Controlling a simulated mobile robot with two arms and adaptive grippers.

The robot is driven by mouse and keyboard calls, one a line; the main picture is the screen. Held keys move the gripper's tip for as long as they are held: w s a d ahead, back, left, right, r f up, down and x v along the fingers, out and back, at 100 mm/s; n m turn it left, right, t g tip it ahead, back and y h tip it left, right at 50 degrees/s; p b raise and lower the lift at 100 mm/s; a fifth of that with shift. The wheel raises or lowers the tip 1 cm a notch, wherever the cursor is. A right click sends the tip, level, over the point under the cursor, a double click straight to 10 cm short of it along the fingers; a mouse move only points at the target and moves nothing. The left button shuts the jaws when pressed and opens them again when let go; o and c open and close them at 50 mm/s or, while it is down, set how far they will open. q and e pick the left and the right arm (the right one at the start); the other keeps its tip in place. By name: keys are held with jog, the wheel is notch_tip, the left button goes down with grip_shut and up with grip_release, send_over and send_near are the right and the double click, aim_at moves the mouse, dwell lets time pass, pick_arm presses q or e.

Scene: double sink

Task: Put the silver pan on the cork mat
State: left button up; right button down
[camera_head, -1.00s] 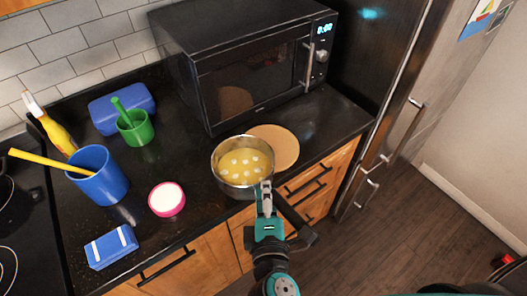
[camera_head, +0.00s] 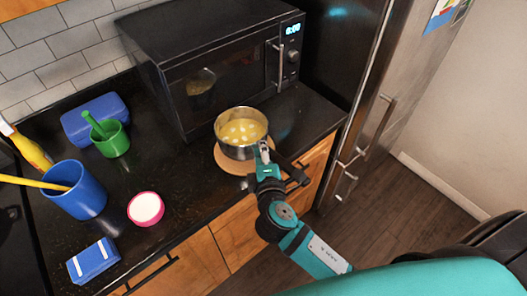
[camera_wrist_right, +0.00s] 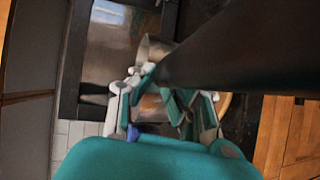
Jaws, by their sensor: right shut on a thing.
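The silver pan (camera_head: 241,133) holds yellow liquid with pale round pieces and is over the round cork mat (camera_head: 228,162). It covers most of the mat, whose front and left rim shows below it. I cannot tell whether the pan touches the mat or hangs just above it. My right gripper (camera_head: 264,152) is shut on the pan's dark handle, at the pan's front right side. In the right wrist view, the dark handle (camera_wrist_right: 235,50) crosses the gripper, with part of the pan's silver wall (camera_wrist_right: 152,50) beyond. My left gripper is not in view.
A black microwave (camera_head: 220,80) stands close behind the pan. The counter between dish and mat is clear.

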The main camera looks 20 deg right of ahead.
jog(key=shift+w+d+r, duration=0.1)
jog(key=shift+w+d, duration=0.1)
jog(key=shift+w, duration=0.15)
jog(key=shift+f, duration=0.2)
notch_tip(320, 180, down, 3)
jog(key=shift+r, duration=0.1)
jog(key=shift+f, duration=0.25)
jog(key=c, duration=1.8)
grip_release()
jog(key=shift+f, duration=0.2)
jog(key=o, duration=0.4)
jog(key=shift+s, duration=0.1)
jog(key=shift+o, duration=0.2)
